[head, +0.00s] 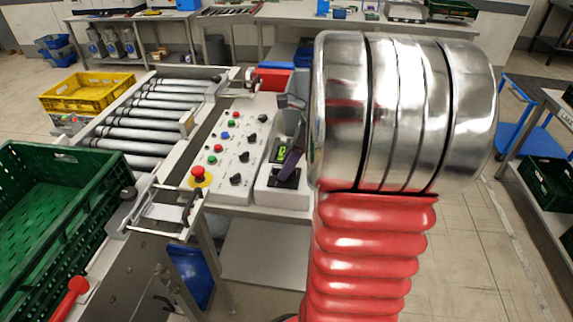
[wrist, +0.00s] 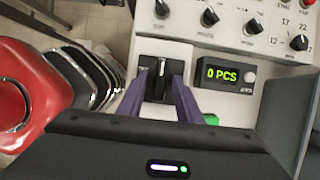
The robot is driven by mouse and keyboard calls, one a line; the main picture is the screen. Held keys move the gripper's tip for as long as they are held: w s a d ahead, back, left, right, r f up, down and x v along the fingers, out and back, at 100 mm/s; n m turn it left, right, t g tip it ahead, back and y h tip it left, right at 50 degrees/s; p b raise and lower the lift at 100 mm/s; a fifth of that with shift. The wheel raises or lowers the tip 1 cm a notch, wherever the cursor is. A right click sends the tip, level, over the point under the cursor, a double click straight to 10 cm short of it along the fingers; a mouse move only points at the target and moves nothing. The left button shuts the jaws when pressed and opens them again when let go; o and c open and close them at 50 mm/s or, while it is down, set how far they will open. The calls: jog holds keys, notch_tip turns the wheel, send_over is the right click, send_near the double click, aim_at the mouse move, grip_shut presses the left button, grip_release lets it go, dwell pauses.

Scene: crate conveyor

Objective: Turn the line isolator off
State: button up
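A black rotary switch (wrist: 162,68) with a raised narrow handle sits on a dark square plate, apparently the line isolator. In the wrist view its handle points roughly away from my gripper. Small lettering beside it is too blurred to read. My gripper (wrist: 160,80) is open, with its two dark purple fingers on either side of the switch and a gap visible to the handle. In the head view my gripper (head: 291,160) is partly hidden by my arm, and the dark switch plate (head: 285,178) shows just below it.
A green "0 PCS" display (wrist: 221,74) is right of the switch. The control panel (head: 225,185) carries several black knobs, coloured buttons and a red emergency stop (head: 198,173). A roller conveyor (head: 130,125), green crate (head: 20,170) and yellow crate (head: 85,92) lie to the left.

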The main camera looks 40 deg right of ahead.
grip_shut()
jog(key=shift+a, duration=0.2)
jog(key=shift+d, duration=0.1)
